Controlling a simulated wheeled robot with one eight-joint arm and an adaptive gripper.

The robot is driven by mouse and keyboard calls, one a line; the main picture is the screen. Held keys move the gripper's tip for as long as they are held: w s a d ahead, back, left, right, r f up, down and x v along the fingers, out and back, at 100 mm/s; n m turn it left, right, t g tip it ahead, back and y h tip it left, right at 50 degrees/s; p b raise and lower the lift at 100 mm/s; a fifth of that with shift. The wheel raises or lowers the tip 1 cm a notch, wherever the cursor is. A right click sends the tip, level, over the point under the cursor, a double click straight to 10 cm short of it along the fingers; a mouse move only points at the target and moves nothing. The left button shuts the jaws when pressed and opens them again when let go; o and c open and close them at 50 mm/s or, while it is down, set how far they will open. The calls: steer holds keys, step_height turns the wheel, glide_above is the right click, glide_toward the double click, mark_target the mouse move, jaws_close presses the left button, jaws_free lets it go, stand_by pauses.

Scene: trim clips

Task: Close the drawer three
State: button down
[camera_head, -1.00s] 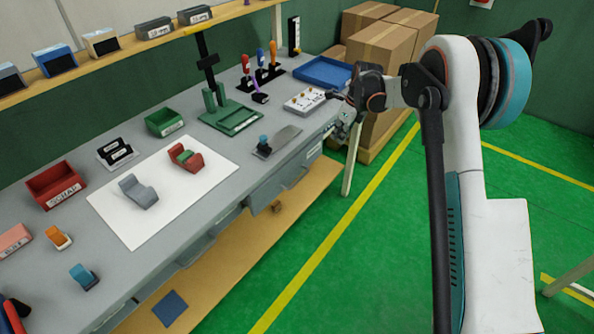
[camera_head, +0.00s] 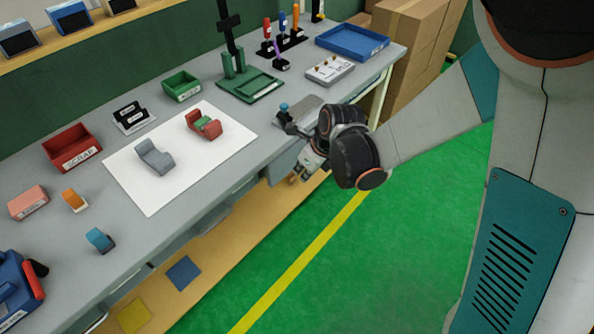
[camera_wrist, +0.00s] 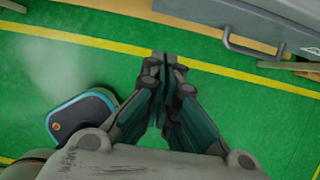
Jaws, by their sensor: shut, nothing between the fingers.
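A grey drawer front (camera_head: 284,166) sits under the bench's front edge, partly hidden by my gripper, and it seems to stand out a little. In the wrist view, a grey drawer with a bar handle (camera_wrist: 245,45) is at the top right; a label is at its right, too small to read. I cannot tell which drawer is number three. My gripper (camera_head: 299,174) is in front of the bench edge by the drawer. In the wrist view my gripper (camera_wrist: 168,60) has its fingers together, empty, over green floor, apart from the handle.
The grey bench (camera_head: 85,195) holds a white mat (camera_head: 150,205), a red scrap bin (camera_head: 72,150), a green bin (camera_head: 182,86) and a blue tray (camera_head: 352,42). A wooden lower shelf (camera_head: 215,250) runs beneath. Cardboard boxes (camera_head: 415,50) stand behind. The green floor (camera_head: 400,250) is open.

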mark_target(277, 174)
steer(key=w+a+f+b, duration=0.4)
steer(key=a+f, duration=0.1)
steer(key=f, duration=0.2)
steer(key=shift+w+a+f, duration=0.2)
steer(key=shift+a+f, duration=0.15)
steer(key=shift+w+a, duration=0.9)
steer(key=shift+a, duration=0.2)
steer(key=shift+d, duration=0.1)
